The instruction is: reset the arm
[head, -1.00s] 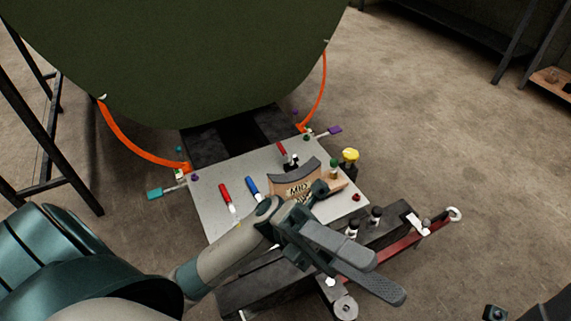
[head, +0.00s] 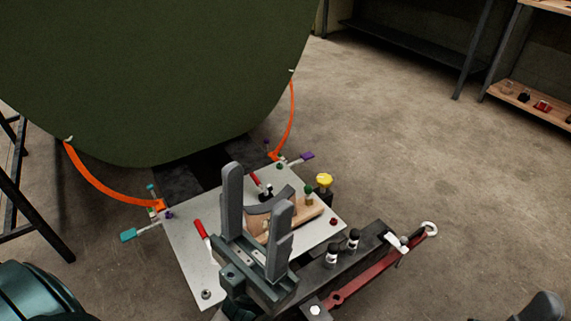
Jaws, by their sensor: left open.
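My left gripper (head: 258,205) is in the lower middle of the head view, its two grey fingers pointing up and spread apart. It is open, with nothing seen between the fingers except the plate and block behind. It stands in front of the light grey plate (head: 186,240) and hides part of it. My right gripper cannot be made out clearly; only a dark grey part of mine shows at the lower right edge.
A wooden block (head: 308,212) with a dark curved top, a red-handled tool (head: 201,230) and a yellow knob (head: 324,181) are on or by the plate. A red bar (head: 375,273) lies at right. The green fuselage panel (head: 160,70) hangs behind.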

